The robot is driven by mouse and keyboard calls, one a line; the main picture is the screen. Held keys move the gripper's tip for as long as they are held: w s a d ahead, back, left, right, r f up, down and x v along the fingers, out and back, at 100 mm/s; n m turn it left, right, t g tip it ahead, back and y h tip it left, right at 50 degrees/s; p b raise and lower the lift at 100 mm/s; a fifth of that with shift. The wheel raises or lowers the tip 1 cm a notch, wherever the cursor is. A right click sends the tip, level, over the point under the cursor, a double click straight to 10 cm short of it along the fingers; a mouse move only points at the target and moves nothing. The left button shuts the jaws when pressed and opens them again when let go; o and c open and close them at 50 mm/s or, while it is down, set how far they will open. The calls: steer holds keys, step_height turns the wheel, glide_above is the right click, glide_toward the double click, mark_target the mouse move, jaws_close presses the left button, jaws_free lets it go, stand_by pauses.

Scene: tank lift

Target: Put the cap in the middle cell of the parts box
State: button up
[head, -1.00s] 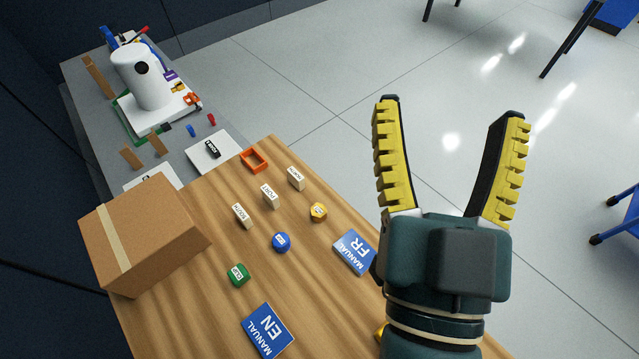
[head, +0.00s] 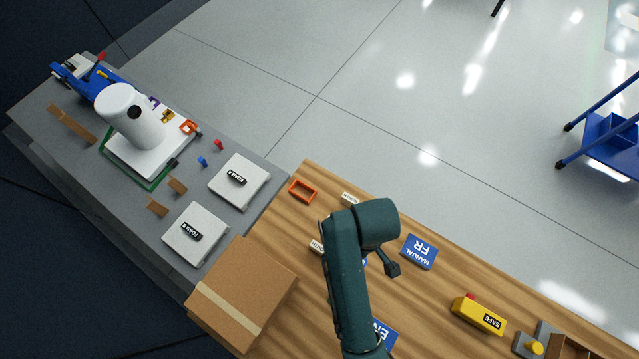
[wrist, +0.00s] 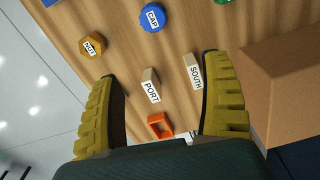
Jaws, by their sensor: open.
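The cap (wrist: 152,16) is a round blue piece with a white CAP label. It lies on the wooden table near the top of the wrist view, beyond my fingertips. In the head view my arm covers nearly all of it. My gripper (wrist: 163,72) is open and empty, with yellow ridged fingers on both sides of the wrist view. A brown compartmented box (head: 568,348), probably the parts box, is cut off at the bottom right of the head view. I cannot tell its middle cell.
The NUT piece (wrist: 92,45) and an orange frame (head: 303,190) lie on the table. A cardboard box (head: 242,292) stands at the table's left end. A yellow SAFE unit (head: 478,314) and FR manual (head: 419,251) lie to the right.

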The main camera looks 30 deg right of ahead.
steer(key=f, duration=0.3)
steer(key=s+d+f+b, duration=0.1)
steer(key=f, duration=0.3)
steer(key=s+f+b, duration=0.1)
steer(key=f, duration=0.2)
steer(key=shift+d+f, duration=0.15)
steer(key=shift+d, duration=0.05)
steer(key=shift+s+a+f+b, duration=0.1)
steer(key=shift+f+b, duration=0.15)
steer(key=shift+f, duration=1.1)
steer(key=shift+s+f+b, duration=0.1)
steer(key=shift+f+b, duration=0.15)
steer(key=shift+f, duration=1.1)
